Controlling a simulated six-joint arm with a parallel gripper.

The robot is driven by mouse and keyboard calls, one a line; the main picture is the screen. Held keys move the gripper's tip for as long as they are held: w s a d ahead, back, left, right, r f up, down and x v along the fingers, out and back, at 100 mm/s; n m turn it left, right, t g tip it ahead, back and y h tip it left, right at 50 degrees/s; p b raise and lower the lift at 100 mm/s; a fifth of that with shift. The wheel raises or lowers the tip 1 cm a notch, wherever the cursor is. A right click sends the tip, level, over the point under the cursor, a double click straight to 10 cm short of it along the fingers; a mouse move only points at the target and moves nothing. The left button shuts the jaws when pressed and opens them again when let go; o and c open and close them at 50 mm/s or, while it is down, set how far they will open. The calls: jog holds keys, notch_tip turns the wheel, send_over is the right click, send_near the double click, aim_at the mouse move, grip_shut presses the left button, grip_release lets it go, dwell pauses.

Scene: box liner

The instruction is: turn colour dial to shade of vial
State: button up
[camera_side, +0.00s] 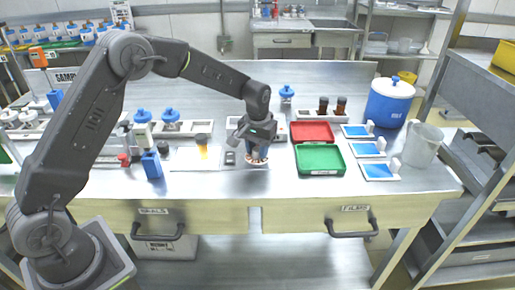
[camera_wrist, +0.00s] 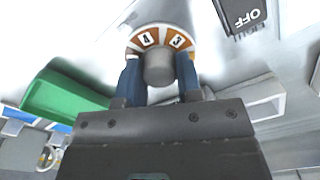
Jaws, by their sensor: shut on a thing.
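The colour dial (camera_wrist: 148,38) is a round disc with orange-brown segments; the numbers 4 and 3 show in the wrist view. It also shows in the side view (camera_side: 257,165) on the bench near its front edge. My gripper (camera_wrist: 160,80) is shut on the dial's grey knob (camera_wrist: 159,67), with a blue finger on each side. In the side view my gripper (camera_side: 257,152) points down over the dial. A vial with amber liquid (camera_side: 203,148) and a dark cap stands upright left of the gripper. Most of the dial's lower half is hidden in the wrist view.
A green tray (camera_side: 320,174) and a red tray (camera_side: 311,123) lie to the right. A dark OFF switch (camera_wrist: 240,16) sits close to the dial. Brown vials (camera_side: 323,105) stand behind the red tray.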

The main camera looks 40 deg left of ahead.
aim_at(257, 149)
jog(key=m, duration=0.4)
jog(key=shift+m, duration=2.5)
jog(key=o, duration=0.9)
jog(key=shift+o, duration=0.2)
notch_tip(257, 149, up, 14)
